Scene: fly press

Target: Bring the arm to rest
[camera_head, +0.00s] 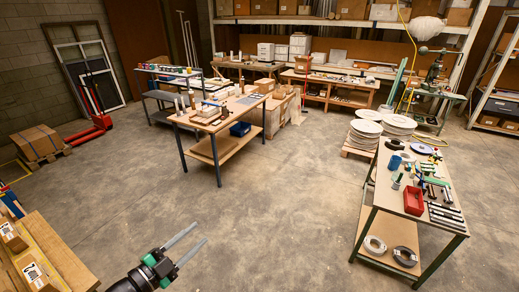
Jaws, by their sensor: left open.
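My left gripper (200,231) reaches in at the bottom of the view, left of centre. Its two long grey fingers are parallel and apart, pointing up and to the right. Nothing is between them, and only the bare concrete floor (270,215) shows around them. The black wrist with green parts runs out of the bottom edge. My right gripper does not show. A green press-like machine (435,68) stands on a bench at the back right, far from my gripper; its arm has a crossbar at the top, and finer detail is too small to tell.
A workbench (405,190) with a red bin (413,201) stands at the right. Another table (232,106) is at centre left. Boxes on a wooden bench (62,262) are at the lower left. A red pallet truck (100,122) stands by the left wall. The middle floor is clear.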

